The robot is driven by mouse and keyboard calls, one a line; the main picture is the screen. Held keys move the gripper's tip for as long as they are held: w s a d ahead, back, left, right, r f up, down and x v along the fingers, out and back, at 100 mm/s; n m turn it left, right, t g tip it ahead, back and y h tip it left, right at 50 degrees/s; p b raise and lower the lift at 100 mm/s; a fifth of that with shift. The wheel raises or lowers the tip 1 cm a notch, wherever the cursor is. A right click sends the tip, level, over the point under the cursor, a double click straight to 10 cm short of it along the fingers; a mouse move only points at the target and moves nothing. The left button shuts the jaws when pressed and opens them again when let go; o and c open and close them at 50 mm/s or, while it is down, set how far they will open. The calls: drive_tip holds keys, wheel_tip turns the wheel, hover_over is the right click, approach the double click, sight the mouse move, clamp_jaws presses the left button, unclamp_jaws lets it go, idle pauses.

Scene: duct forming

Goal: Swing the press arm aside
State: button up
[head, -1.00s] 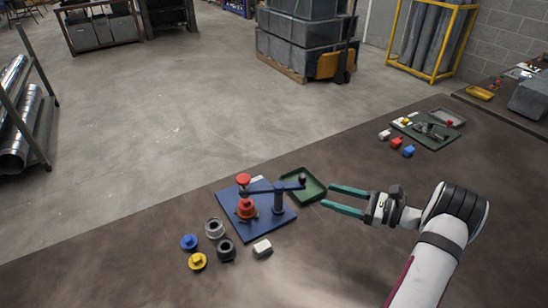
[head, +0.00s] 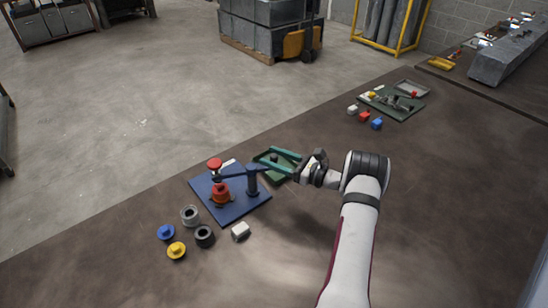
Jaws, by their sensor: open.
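The press stands on a blue base plate (head: 230,209) on the bench. Its blue press arm (head: 233,174) runs across the top of a blue post (head: 252,182). A red knob (head: 214,163) stands at the arm's left end, above an orange-red part (head: 221,191) on the plate. The arm's right end reaches over the green tray (head: 263,157), where a dark handle knob (head: 273,158) shows small. My gripper (head: 270,158) is open, its teal fingers on either side of this right end. Whether they touch it I cannot tell.
Loose grey, black, blue and yellow round parts and a white block (head: 240,231) lie in front of the plate. A second green board (head: 392,101) with small blocks nearby lies farther right.

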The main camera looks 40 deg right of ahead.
clamp_jaws()
idle(1.4)
